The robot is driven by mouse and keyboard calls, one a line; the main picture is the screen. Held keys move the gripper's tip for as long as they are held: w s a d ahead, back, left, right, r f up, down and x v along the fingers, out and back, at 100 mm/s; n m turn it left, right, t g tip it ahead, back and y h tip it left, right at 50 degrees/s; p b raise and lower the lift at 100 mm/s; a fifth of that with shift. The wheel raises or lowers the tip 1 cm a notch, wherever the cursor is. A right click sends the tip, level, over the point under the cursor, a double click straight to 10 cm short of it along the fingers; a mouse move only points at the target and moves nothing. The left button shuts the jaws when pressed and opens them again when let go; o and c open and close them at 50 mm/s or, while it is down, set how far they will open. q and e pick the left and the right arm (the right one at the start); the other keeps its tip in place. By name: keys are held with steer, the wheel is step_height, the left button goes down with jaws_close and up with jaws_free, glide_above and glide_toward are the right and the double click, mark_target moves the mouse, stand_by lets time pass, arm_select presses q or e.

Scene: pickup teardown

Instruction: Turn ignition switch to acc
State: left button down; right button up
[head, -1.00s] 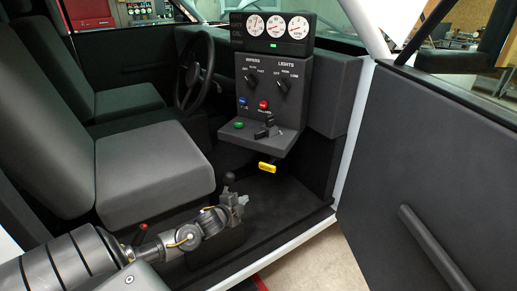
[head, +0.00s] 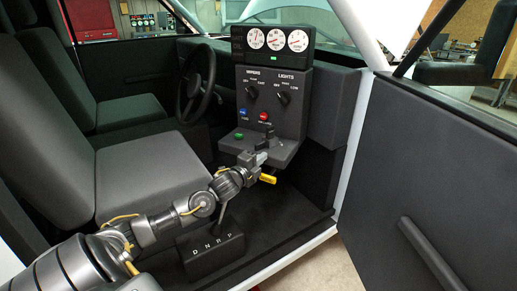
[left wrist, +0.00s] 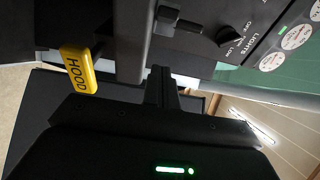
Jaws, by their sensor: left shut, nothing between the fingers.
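My left gripper (head: 266,157) is shut and empty. It is at the front edge of the console shelf (head: 287,150), just above and beside the yellow handle. On the shelf stand a dark upright lever (head: 268,133) and low dark parts beside it, partly hidden by the gripper. I cannot read any ignition or acc marking. In the left wrist view the shelf (left wrist: 133,45) shows edge-on, with a dark block and rod (left wrist: 168,22) on it. The closed fingers (left wrist: 160,85) point toward the shelf edge there. My right gripper is not in view.
The yellow HOOD handle (head: 268,179) hangs under the shelf, close to the gripper; it shows in the left wrist view (left wrist: 77,68). Wiper (head: 251,91) and lights knobs (head: 283,96) sit above. The gear selector (head: 212,250) stands below my arm. The open door (head: 430,180) is right.

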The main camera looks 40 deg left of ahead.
mark_target(256, 148)
arm_select(q)
steer(key=w+a+p, duration=0.1)
steer(key=w+a, duration=0.2)
steer(key=shift+w+p, duration=0.15)
steer(key=shift+p, duration=0.2)
steer(key=shift+a, duration=0.6)
steer(key=shift+w, duration=0.1)
steer(key=shift+a+f, duration=0.1)
steer(key=shift+a, duration=0.4)
steer(key=shift+a+b, duration=0.4)
